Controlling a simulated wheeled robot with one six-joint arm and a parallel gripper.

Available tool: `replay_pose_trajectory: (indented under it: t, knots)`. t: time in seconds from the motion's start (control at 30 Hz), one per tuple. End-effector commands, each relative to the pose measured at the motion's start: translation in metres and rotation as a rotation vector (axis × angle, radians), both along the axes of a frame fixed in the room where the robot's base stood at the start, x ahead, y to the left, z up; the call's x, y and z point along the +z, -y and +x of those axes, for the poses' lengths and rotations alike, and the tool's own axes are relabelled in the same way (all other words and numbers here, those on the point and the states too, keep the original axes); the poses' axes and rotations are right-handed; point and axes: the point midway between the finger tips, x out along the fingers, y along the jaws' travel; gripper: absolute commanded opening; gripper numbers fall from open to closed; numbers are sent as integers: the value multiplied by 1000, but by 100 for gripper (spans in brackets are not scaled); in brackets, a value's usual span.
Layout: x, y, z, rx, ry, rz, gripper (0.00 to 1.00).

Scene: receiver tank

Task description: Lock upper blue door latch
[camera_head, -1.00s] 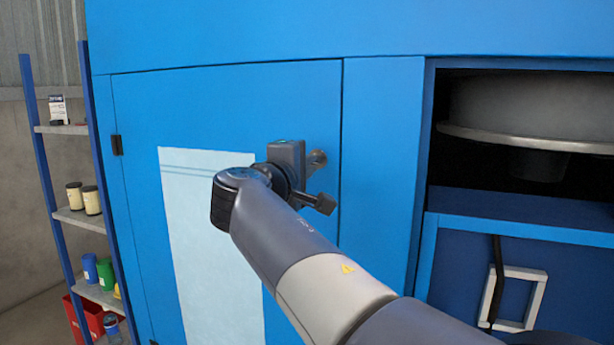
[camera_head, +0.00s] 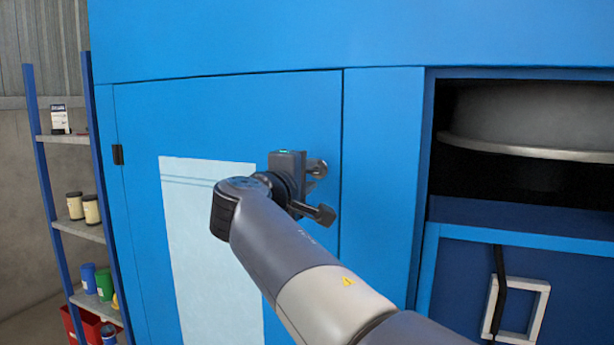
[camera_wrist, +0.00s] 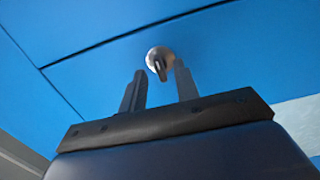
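The upper blue door (camera_head: 225,110) is closed flush in the blue tank housing. Its latch (camera_head: 317,168) is a round, silvery fitting near the door's right edge, partly covered by my wrist. In the wrist view the latch (camera_wrist: 160,60) shows as a round plate with a dark tab at its middle. My gripper (camera_wrist: 160,68) is open, with one finger on each side of the tab in that view. The right finger overlaps the plate's edge. I cannot tell whether either finger touches it. In the head view the fingers are mostly hidden by my wrist.
A pale sheet (camera_head: 205,260) is on the door, left of my arm. A hinge (camera_head: 117,154) is at the door's left edge. An open bay (camera_head: 520,207) lies to the right, above a white-framed handle (camera_head: 540,310). A shelf rack (camera_head: 75,139) with containers stands far left.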

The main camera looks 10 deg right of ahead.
Motion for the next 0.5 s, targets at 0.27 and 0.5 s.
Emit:
replay_pose_trajectory:
  t: [0.27,0.5]
  knots:
    - [0,-7,-9,1,0,0,30]
    - [0,-35,-43,6,0,0,30]
